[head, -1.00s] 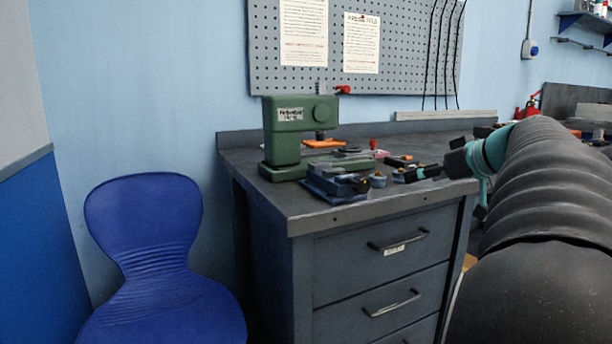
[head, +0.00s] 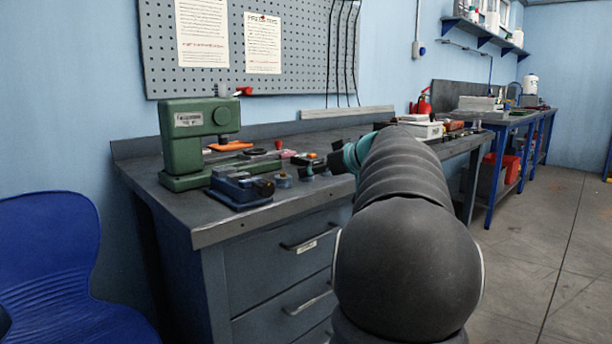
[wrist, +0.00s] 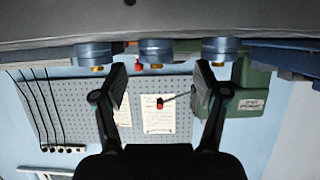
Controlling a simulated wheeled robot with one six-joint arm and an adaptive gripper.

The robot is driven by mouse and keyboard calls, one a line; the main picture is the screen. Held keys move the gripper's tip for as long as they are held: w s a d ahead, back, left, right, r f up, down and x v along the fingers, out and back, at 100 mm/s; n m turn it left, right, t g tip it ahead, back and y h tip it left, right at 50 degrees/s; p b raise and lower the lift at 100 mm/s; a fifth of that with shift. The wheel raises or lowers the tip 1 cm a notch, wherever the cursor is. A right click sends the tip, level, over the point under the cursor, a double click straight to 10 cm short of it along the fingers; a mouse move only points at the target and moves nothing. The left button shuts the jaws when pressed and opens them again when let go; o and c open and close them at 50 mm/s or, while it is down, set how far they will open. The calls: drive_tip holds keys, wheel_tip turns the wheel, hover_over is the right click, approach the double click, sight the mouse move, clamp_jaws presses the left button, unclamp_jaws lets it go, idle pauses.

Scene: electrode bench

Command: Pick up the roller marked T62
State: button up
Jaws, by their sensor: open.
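Three blue-grey, short cylindrical rollers show in a row in the wrist view, which is upside down: a left one (wrist: 95,52), a middle one (wrist: 155,49) and a right one (wrist: 220,48). I can read no T62 mark on any of them. My gripper (wrist: 160,78) is open and empty, with the middle roller lined up between its fingers but apart from them. In the head view a small grey roller (head: 283,181) stands on the bench beside the vise. My gripper's dark fingers (head: 334,163) show there near the bench top, partly hidden by my arm.
The grey drawer bench (head: 215,232) carries a green press (head: 187,150), a dark blue vise (head: 238,188) and an orange piece (head: 231,146). A blue chair (head: 50,240) stands at the left. A pegboard (head: 300,60) is behind. Open floor (head: 540,260) lies to the right.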

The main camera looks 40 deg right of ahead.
drive_tip(key=p+x, duration=0.1)
drive_tip(key=x, duration=0.3)
drive_tip(key=shift+w+d, duration=0.2)
drive_tip(key=shift+w, duration=0.15)
drive_tip(key=c, duration=1.3)
drive_tip(key=shift+r, duration=0.1)
